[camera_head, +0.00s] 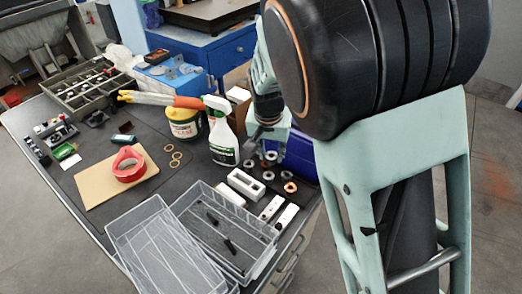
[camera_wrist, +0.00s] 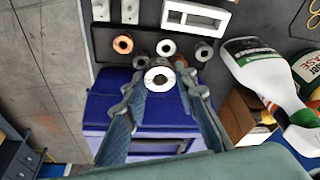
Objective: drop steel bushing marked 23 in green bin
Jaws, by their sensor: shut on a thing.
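My gripper (camera_wrist: 160,84) is shut on a bright steel bushing (camera_wrist: 146,77), held between its two fingertips in the wrist view. I cannot read a mark on the bushing. In the head view my gripper (camera_head: 257,140) is over the bench's right side, partly hidden by my arm. Other ring-shaped bushings stand just beyond the held one: a copper-coloured one (camera_wrist: 123,43) and grey ones (camera_wrist: 166,47) (camera_wrist: 203,52). I see no green bin in either view.
A blue bin (camera_head: 299,158) stands on the right, below my gripper in the wrist view.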

